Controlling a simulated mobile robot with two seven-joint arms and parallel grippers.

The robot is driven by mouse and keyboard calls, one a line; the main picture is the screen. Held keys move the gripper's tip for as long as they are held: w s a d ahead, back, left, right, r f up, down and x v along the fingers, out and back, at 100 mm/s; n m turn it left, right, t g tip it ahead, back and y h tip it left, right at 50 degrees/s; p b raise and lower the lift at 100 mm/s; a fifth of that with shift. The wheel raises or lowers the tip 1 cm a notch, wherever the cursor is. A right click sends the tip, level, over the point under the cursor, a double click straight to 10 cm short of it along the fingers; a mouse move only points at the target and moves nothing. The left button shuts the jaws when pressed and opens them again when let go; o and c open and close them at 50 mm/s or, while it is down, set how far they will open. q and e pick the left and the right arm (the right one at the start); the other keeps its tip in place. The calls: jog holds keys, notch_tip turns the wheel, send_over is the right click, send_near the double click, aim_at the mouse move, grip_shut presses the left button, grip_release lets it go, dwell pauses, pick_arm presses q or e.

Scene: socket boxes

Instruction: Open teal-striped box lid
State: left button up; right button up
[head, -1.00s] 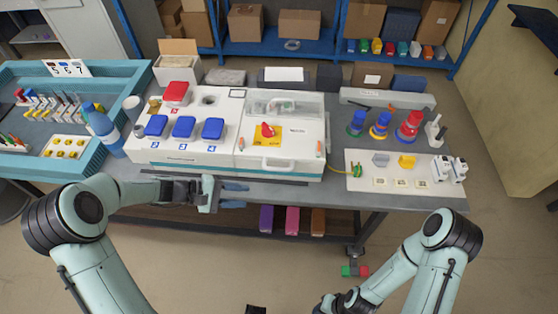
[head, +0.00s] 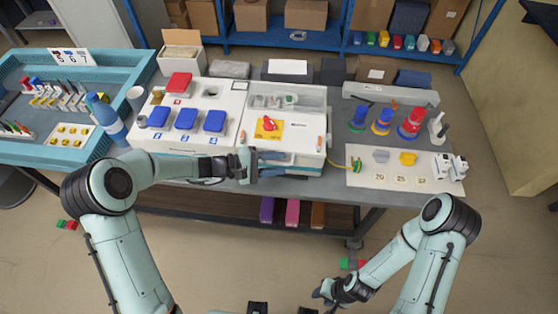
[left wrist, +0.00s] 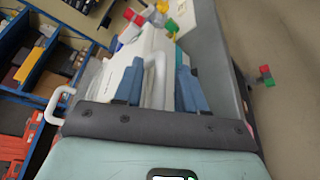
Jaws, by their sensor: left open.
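The teal-striped box (head: 258,104) is the white box at the middle of the bench, with a clear window, a yellow plate and a red knob (head: 269,124). Its lid looks shut. My left gripper (head: 283,163) is at the box's front edge, pointing right, and hides part of the front. In the left wrist view, its two blue fingers (left wrist: 162,86) are apart, with a white handle bar (left wrist: 158,72) showing between them. I cannot tell whether they touch it. My right gripper (head: 324,291) is low, away from the bench, its fingers unclear.
A white box with blue lids (head: 186,119) and a red lid stands left of it. A board (head: 400,172) with plugs and stacked rings (head: 380,122) lie right. The teal tray (head: 60,160) and a blue bottle (head: 106,118) are at far left.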

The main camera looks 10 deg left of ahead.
pick_arm(q)
jog(key=shift+w+d+f, duration=0.1)
jog(key=shift+w+d, duration=0.05)
jog(key=shift+d, duration=0.4)
grip_shut()
